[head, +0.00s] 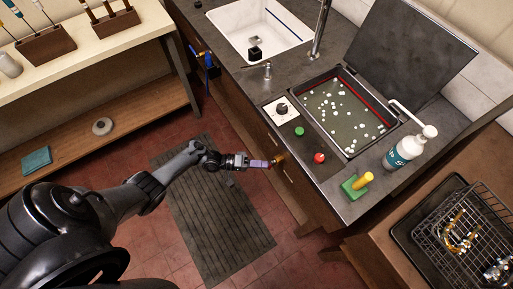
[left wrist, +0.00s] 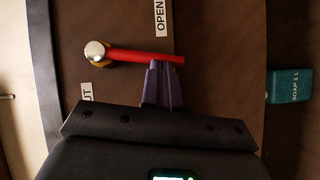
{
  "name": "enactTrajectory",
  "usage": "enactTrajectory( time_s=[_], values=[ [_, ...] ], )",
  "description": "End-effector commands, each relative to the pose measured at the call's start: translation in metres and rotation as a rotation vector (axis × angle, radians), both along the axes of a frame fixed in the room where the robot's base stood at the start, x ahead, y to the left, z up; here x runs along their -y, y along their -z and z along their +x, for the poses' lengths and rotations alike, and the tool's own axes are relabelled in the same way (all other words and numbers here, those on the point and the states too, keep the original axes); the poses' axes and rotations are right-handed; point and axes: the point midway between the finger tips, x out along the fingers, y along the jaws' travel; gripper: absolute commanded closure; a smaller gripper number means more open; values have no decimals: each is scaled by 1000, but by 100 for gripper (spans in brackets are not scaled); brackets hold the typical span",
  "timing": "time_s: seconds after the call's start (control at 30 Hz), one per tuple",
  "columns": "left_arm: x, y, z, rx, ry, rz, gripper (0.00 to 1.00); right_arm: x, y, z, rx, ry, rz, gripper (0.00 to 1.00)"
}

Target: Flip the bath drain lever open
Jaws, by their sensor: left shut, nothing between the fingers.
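The drain lever shows in the left wrist view as a red handle (left wrist: 140,56) on a round brass and silver pivot (left wrist: 95,50), mounted on a brown cabinet front. The handle points right in that view. An OPEN label (left wrist: 160,17) is above it, and a partly hidden label ending in UT (left wrist: 87,92) is below the pivot. My left gripper (left wrist: 163,66) is shut and empty, its purple fingertips at the handle's lower side near the free end; contact is unclear. In the head view, my left gripper (head: 270,163) is at the cabinet front below the bath (head: 366,147). My right gripper is out of view.
The bath holds dark liquid with white floating bits, and its lid (head: 415,50) is raised.

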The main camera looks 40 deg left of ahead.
Motion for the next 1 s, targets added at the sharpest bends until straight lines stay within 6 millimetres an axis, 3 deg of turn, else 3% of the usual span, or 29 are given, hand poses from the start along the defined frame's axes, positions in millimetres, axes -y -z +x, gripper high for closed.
enactTrajectory(
  time_s=[0.43,1.0],
  values=[
    [9,5,-2,1,0,3,100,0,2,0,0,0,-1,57],
    [8,6,-2,1,1,5,100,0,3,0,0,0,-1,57]
  ],
)
